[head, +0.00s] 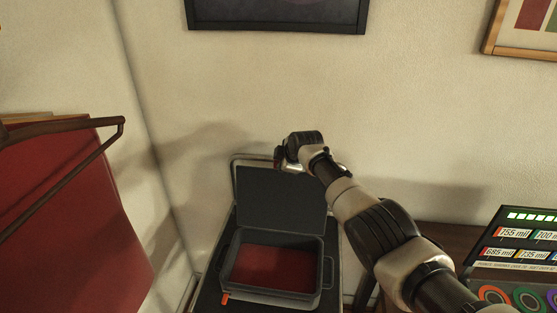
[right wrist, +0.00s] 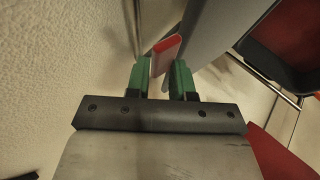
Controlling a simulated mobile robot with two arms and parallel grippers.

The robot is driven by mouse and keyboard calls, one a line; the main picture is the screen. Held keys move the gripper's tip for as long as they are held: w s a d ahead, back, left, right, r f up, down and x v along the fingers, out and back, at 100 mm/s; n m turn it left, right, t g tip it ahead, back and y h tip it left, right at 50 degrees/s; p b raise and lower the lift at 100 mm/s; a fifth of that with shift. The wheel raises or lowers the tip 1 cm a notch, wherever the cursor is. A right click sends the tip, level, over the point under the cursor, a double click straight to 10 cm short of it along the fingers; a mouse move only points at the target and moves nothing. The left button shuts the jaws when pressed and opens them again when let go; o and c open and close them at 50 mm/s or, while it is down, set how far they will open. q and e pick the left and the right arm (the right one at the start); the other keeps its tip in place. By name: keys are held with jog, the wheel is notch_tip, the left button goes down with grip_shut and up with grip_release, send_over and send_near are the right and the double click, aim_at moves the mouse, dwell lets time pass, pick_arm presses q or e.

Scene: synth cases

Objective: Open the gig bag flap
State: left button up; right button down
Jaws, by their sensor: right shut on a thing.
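The gig bag (head: 272,292) is a dark rectangular case with a red inside, in the lower middle of the head view. Its flap (head: 275,200) stands up behind it, close to the wall, and the red inside is exposed. My right gripper (head: 281,160) is at the flap's top edge. In the right wrist view its green fingers (right wrist: 161,72) are shut on a red and pale tab (right wrist: 167,46) at the edge of the grey flap (right wrist: 215,32). My left gripper is not in view.
A red panel with a brown rail (head: 70,200) stands at the left. A display board (head: 515,245) with coloured rings is at the lower right. The wall is close behind.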

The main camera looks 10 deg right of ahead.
jog(key=shift+f, duration=0.25)
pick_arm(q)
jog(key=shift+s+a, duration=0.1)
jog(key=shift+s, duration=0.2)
pick_arm(e)
jog(key=shift+s, duration=0.1)
jog(key=c, duration=1.3)
grip_release()
jog(key=shift+o, duration=0.5)
jog(key=shift+w+f, duration=0.1)
jog(key=shift+w, duration=0.1)
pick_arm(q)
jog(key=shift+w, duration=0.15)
pick_arm(e)
jog(key=shift+r, duration=0.3)
jog(key=shift+r, duration=0.15)
jog(key=shift+p+v, duration=0.65)
jog(key=shift+v, duration=0.15)
pick_arm(q)
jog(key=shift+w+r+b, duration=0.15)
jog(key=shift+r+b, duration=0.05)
jog(key=shift+b, duration=0.25)
pick_arm(e)
jog(key=v, duration=0.8)
jog(key=shift+s+r, duration=0.2)
jog(key=shift+s, duration=0.1)
